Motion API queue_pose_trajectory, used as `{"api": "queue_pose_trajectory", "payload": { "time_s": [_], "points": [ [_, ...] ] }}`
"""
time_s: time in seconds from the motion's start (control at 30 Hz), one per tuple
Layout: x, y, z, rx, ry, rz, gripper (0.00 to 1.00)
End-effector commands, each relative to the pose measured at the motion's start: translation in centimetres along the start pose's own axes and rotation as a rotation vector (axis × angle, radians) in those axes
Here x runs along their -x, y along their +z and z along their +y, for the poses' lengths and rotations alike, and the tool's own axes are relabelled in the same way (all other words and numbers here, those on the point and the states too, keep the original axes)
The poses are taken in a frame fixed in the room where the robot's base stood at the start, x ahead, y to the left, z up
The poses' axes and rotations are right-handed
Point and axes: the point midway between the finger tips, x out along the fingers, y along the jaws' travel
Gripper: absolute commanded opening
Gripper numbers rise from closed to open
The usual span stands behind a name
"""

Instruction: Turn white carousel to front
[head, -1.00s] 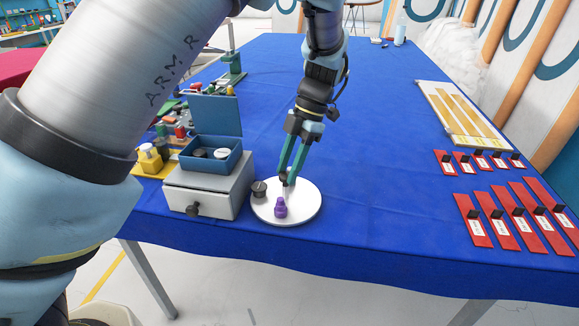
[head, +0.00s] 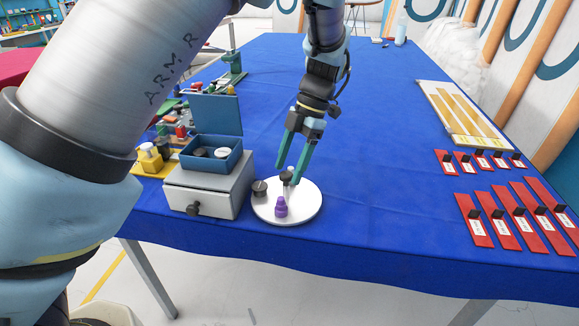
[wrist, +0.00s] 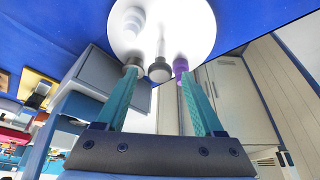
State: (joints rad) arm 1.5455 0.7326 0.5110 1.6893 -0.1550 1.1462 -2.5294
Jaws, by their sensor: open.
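The white carousel (head: 306,206) is a round disc at the table's front edge; it also fills the top of the wrist view (wrist: 192,28). A purple piece (head: 281,208) stands at its front. A dark grey knob (head: 259,188) stands at its left. A dark-topped post (head: 287,177) stands farther back on the disc. My gripper (head: 288,174) is open and points down over the disc, its fingers on either side of the dark-topped post. In the wrist view the post's top (wrist: 159,71) shows between the fingertips, with nothing clamped.
A grey drawer box (head: 207,189) with an open blue box (head: 212,155) on top stands just left of the carousel. A yellow stand (head: 152,162) is farther left. Red labelled strips (head: 505,222) lie at right. The blue table (head: 380,190) between is clear.

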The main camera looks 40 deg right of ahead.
Motion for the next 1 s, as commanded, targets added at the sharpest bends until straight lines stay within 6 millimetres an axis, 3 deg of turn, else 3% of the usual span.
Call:
{"api": "queue_pose_trajectory", "payload": {
  "time_s": [0.5,0.7,1.0],
  "points": [
    [8.8,0.2,0.0,0.0,0.003,-0.005,0.7],
    [10.2,0.0,0.0,0.001,0.001,-0.002,0.7],
    [10.3,0.0,0.0,0.0,0.001,-0.002,0.7]
  ]
}}
